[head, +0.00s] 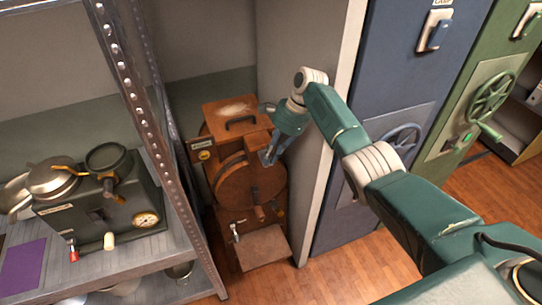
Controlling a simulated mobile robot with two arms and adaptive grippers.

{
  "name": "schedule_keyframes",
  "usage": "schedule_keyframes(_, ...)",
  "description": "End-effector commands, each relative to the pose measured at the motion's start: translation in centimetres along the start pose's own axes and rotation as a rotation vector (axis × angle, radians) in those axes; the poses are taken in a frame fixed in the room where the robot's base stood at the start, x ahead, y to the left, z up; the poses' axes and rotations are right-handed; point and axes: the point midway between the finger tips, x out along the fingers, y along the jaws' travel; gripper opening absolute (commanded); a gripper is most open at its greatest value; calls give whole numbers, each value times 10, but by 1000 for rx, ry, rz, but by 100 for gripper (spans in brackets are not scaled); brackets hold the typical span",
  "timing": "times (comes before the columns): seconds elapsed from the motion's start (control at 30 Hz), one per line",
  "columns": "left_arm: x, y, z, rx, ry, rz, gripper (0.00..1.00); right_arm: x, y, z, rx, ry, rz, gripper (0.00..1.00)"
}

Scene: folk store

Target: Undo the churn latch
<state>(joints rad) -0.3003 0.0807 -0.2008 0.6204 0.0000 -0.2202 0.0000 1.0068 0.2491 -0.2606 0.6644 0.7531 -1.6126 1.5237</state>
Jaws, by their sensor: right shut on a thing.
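The wooden churn (248,187) stands on the floor in the corner, in the middle of the head view. It has a round drum front and a top lid (233,112) with a dark handle. My right gripper (268,157) is at the upper right of the drum, just below the lid. It is shut on a small part of the churn there, which looks like the latch. The fingers hide most of that part, so its position cannot be made out. My left gripper is not in view.
A metal shelf (150,110) with a dark machine (100,205) and pans stands close on the left. A pale wall panel and a blue cabinet (395,90) are on the right, with a green cabinet (470,110) beyond. Wooden floor (350,270) is clear in front.

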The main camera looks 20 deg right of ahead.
Motion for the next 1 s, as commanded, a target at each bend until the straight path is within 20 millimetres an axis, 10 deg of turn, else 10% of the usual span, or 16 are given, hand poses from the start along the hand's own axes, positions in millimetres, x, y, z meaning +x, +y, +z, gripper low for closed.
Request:
schedule_keyframes(0.47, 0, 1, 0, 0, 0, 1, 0, -6, -7, 1, 0, 3, -11, 0)
schedule_keyframes(0.57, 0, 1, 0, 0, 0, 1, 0, -7, -7, 1, -1, 3, -11, 26)
schedule_keyframes(1.0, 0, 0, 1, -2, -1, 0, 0, -16, -6, 6, -1, 0, -5, 26)
